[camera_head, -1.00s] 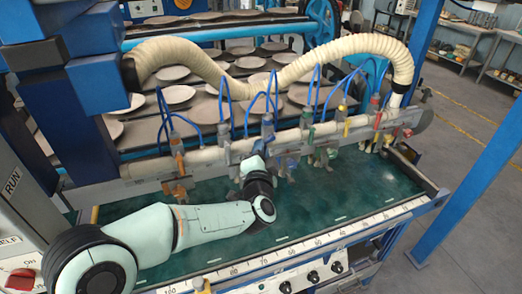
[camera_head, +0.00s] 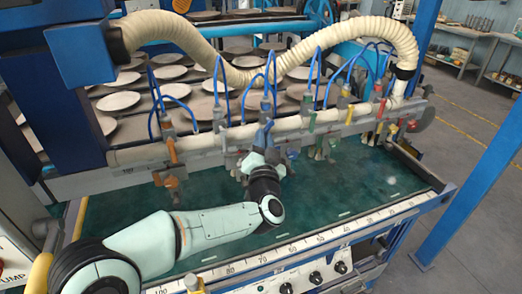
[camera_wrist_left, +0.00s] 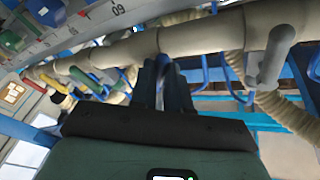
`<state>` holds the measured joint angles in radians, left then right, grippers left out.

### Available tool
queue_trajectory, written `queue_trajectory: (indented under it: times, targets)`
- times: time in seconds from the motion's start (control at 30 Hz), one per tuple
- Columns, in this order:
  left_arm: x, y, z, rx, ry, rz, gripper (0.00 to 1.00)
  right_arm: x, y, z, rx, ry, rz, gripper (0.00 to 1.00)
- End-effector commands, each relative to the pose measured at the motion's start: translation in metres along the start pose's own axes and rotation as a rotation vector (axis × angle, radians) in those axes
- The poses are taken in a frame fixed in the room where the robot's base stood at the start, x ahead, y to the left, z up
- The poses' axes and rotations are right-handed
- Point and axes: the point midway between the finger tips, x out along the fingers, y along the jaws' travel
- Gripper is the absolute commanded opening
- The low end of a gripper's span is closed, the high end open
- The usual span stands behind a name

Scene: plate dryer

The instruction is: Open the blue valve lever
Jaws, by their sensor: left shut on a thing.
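The blue valve lever (camera_head: 265,133) is on the pale horizontal pipe above the green bed, between the orange lever (camera_head: 172,151) and the green lever (camera_head: 312,122). My left gripper (camera_head: 258,151) is at this lever, coming from below and in front. It is shut on the lever; the wrist and fingers hide part of it. In the left wrist view, the dark fingers (camera_wrist_left: 165,85) stand close together just below the pale pipe (camera_wrist_left: 200,35), and the lever between them is hard to make out. My right gripper is in neither view.
Yellow (camera_head: 348,116) and red (camera_head: 379,108) levers sit farther right along the pipe. Thin blue hoses loop above it, and a ribbed cream hose (camera_head: 290,62) arches behind. Plates lie on racks at the back. The green bed (camera_head: 350,190) is clear to the right.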

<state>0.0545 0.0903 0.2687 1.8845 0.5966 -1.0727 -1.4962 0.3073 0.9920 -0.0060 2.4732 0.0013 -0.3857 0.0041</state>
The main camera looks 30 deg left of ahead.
Motion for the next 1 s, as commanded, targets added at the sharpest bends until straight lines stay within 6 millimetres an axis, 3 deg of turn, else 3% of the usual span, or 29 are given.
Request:
queue_trajectory:
  times: [0.1, 0.4, 1.0]
  targets:
    - [-0.001, 0.009, 0.004, -0.103, 0.024, -0.036, 0.00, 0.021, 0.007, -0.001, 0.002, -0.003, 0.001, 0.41]
    - [0.003, 0.019, 0.002, -0.343, 0.074, -0.120, 0.00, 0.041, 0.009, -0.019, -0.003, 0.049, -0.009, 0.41]
    - [0.006, 0.025, -0.004, -0.562, 0.118, -0.200, 0.00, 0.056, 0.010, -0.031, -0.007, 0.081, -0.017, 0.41]
